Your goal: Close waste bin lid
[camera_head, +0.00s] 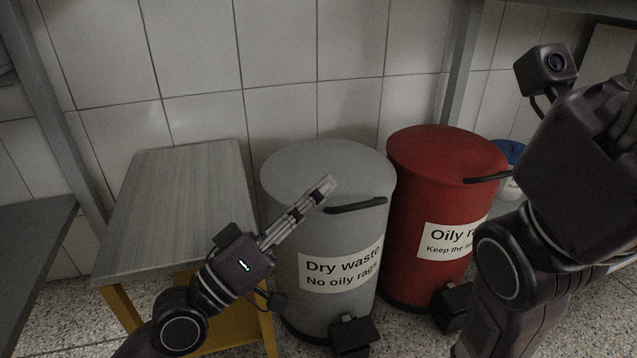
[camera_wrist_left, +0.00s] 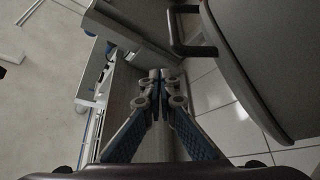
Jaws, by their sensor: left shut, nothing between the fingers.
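The grey waste bin (camera_head: 335,235), labelled "Dry waste, No oily rags", stands upright in the middle of the head view. Its round lid (camera_head: 310,165) lies down on the rim, with a black handle (camera_head: 356,205) at the front right. The red waste bin (camera_head: 415,205) stands just right of it, its lid (camera_head: 440,148) also down. My left gripper (camera_head: 328,186) is shut and empty, in front of the grey lid near the handle's left end; contact cannot be told. In the left wrist view, my fingertips (camera_wrist_left: 160,76) are together, left of the grey bin (camera_wrist_left: 262,50) and its black handle (camera_wrist_left: 186,38).
A grey-topped table (camera_head: 180,195) with yellow legs stands left of the grey bin. Black pedals (camera_head: 352,335) stick out at the bins' feet. A blue-lidded container (camera_head: 512,155) is behind the red bin. My right arm fills the right side; its fingers are out of view.

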